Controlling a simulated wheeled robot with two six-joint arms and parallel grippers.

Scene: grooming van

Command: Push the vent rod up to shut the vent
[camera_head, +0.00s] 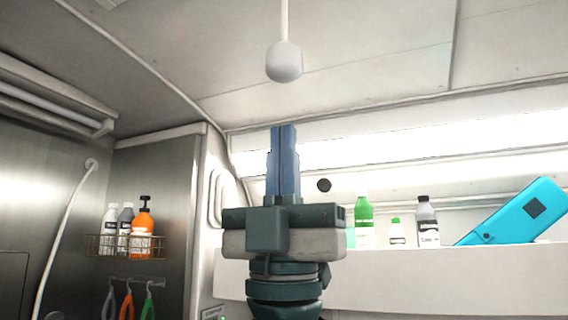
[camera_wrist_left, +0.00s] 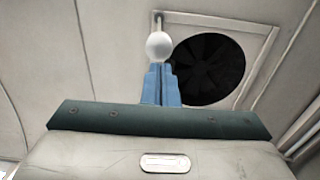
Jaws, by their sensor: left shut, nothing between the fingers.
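The vent rod (camera_head: 284,22) hangs from the ceiling and ends in a round white knob (camera_head: 284,62). My left gripper (camera_head: 284,128) points straight up with its blue fingers together and empty. In the head view its tips show below the knob, with a gap between them in the picture. In the left wrist view the knob (camera_wrist_left: 159,46) shows just beyond the fingertips (camera_wrist_left: 160,68); I cannot tell there whether they touch. The round dark vent (camera_wrist_left: 208,68) sits in a square ceiling frame beside the rod. My right gripper is not in view.
A shelf (camera_head: 420,280) at the right holds a green bottle (camera_head: 364,222), other bottles and a tilted cyan case (camera_head: 512,214). A wire basket (camera_head: 126,246) with bottles hangs on the left wall. The air around the knob looks clear.

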